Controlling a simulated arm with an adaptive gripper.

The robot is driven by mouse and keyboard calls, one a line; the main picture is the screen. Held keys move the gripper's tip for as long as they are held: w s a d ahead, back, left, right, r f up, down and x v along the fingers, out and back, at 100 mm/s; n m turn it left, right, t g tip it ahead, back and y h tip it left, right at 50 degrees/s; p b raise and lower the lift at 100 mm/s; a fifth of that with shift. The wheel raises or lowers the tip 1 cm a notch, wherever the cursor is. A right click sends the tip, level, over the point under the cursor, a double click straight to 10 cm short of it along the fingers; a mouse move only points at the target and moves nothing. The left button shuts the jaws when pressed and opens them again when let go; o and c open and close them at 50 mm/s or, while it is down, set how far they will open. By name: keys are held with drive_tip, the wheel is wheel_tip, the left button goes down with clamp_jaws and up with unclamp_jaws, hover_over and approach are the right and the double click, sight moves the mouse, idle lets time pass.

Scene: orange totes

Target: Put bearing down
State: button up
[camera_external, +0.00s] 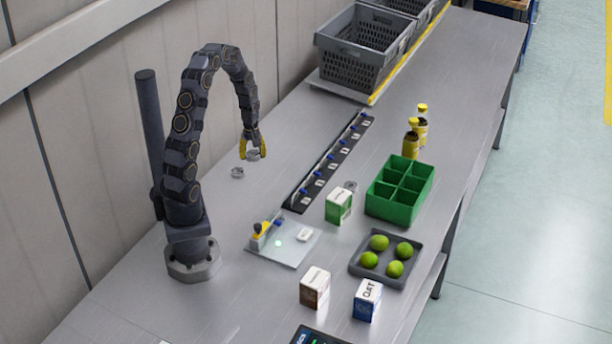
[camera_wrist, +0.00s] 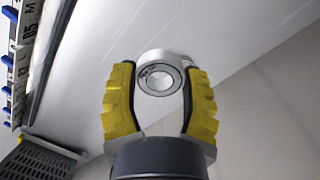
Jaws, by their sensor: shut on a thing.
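A silver ring-shaped bearing (camera_wrist: 160,78) sits between the yellow fingers of my gripper (camera_wrist: 160,92) in the wrist view. The fingers are shut on its sides. In the external view my gripper (camera_external: 253,150) points down near the back part of the table, and the held bearing (camera_external: 253,155) shows as a small pale piece at the fingertips. It appears to be above the grey tabletop; the exact gap is hard to tell. Another small round metal piece (camera_external: 237,172) lies on the table just left of and below my gripper.
A dark strip (camera_external: 330,160) with blue-topped parts runs right of my gripper. A green divided box (camera_external: 399,210), a tray (camera_external: 365,262) with limes, cartons (camera_external: 339,206) and yellow-capped bottles (camera_external: 411,145) stand further right. Grey crates (camera_external: 360,70) stand at the back. Tabletop around my gripper is mostly clear.

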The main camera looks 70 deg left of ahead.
hover_over(266, 198)
wheel_tip(266, 198, down, 3)
drive_tip(key=shift+n, duration=0.4)
wheel_tip(266, 198, down, 4)
drive_tip(key=shift+s+d+f, duration=0.1)
drive_tip(key=shift+s+f, duration=0.05)
drive_tip(key=shift+f, duration=2.05)
drive_tip(key=shift+f, duration=0.15)
drive_tip(key=o, duration=1)
drive_tip(key=shift+o, duration=0.2)
